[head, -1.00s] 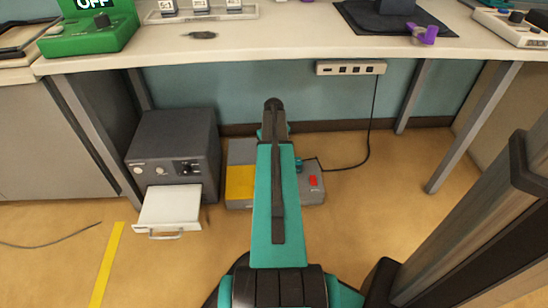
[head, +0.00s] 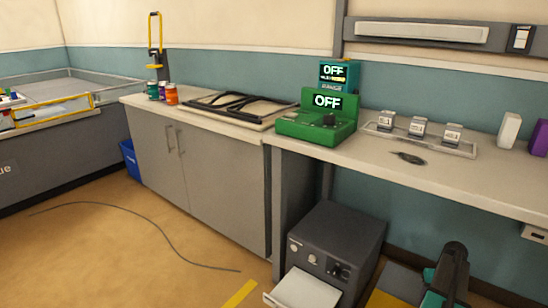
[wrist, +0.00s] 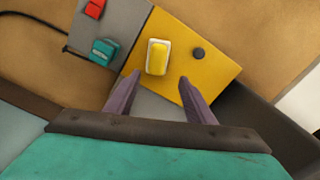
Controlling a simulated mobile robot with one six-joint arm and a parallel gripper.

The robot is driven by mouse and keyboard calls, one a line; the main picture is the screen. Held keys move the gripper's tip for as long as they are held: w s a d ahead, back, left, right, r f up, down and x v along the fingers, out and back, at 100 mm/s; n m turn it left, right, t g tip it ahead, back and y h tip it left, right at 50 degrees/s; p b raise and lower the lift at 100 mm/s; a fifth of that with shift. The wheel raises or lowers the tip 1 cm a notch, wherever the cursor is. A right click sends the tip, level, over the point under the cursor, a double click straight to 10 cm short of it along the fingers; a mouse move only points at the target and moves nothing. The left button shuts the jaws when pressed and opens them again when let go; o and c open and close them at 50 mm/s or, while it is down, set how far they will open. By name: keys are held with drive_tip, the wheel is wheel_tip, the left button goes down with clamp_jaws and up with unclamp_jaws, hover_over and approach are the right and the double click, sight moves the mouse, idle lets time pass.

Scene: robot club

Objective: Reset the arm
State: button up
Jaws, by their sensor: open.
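My gripper (wrist: 160,79) is open and empty in the wrist view, its two purple-grey fingers spread apart. A floor box with a grey part (wrist: 122,20) and a yellow part (wrist: 195,35) lies beyond the fingertips. On the yellow part are a yellow rocker switch (wrist: 157,57) in a pale frame, just ahead of the fingertips, and a dark round knob (wrist: 198,54). I cannot tell whether the fingers touch the box. In the head view only part of my teal arm shows at the bottom right; my gripper is hidden there.
A dark machine (head: 338,240) with an open white drawer (head: 303,288) stands beside the box. The workbench (head: 480,180) overhangs this area. A green OFF device (head: 318,122) sits on it. A cable (head: 150,217) lies on open floor at left.

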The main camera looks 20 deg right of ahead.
drive_tip(key=w+a+r+n+p, duration=0.25)
drive_tip(key=w+a+p, duration=0.6)
drive_tip(key=a, duration=0.65)
drive_tip(key=w+a+n+g+y+p, duration=0.1)
drive_tip(key=a+n+g+p, duration=0.2)
drive_tip(key=a+p, duration=1.15)
drive_tip(key=s+a+r+n+g+p, duration=0.15)
drive_tip(key=s+a, duration=0.25)
drive_tip(key=a, duration=0.6)
drive_tip(key=s+a+r+n+p, duration=0.1)
drive_tip(key=s+a+r, duration=0.15)
drive_tip(key=a, duration=0.75)
drive_tip(key=s+a+r+m+p, duration=0.1)
drive_tip(key=s+a+r+p, duration=0.1)
drive_tip(key=s+a, duration=0.2)
drive_tip(key=s+a+r+h+p, duration=0.1)
drive_tip(key=s+a+r+p, duration=0.1)
drive_tip(key=s, duration=0.9)
drive_tip(key=a+g+p, duration=0.1)
drive_tip(key=a, duration=0.1)
drive_tip(key=shift+a+r+m+p, duration=0.15)
drive_tip(key=shift+a+m+p, duration=0.15)
drive_tip(key=shift+m+p, duration=0.1)
drive_tip(key=shift+s, duration=0.1)
